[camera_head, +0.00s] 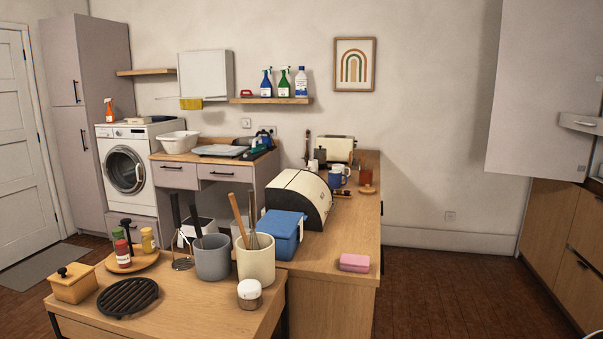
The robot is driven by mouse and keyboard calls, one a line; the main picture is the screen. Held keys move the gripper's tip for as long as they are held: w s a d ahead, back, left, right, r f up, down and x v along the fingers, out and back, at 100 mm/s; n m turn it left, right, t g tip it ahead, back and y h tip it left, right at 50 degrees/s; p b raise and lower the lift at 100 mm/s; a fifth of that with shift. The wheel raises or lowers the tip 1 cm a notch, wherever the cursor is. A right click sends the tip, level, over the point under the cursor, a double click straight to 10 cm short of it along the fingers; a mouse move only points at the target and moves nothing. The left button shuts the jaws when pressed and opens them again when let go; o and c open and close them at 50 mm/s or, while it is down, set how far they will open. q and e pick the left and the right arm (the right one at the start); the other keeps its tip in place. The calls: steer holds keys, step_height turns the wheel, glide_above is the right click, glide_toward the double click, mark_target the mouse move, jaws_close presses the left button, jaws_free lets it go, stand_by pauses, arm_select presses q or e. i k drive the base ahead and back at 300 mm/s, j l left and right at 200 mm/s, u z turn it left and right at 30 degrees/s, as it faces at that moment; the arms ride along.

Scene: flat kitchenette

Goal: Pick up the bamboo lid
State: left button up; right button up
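No piece in view is plainly a loose bamboo lid. The closest match is the light wooden-looking lid (73,270) with a small black knob. It sits on a squat yellow-tan box (74,291) at the left edge of the near wooden table. A small round wooden piece (366,190) lies far back on the right counter, by the mugs; it is too small to tell what it is. Neither of my grippers is in view.
On the near table (190,312) stand a black round trivet (128,297), a round wooden board (146,260) with bottles, two utensil crocks (213,262) and a white-capped jar (249,296). The counter holds a blue box (284,228), a bread bin (296,200) and a pink box (354,263). Floor at right is clear.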

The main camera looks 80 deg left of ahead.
mark_target(367, 190)
steer(key=u, duration=2.35)
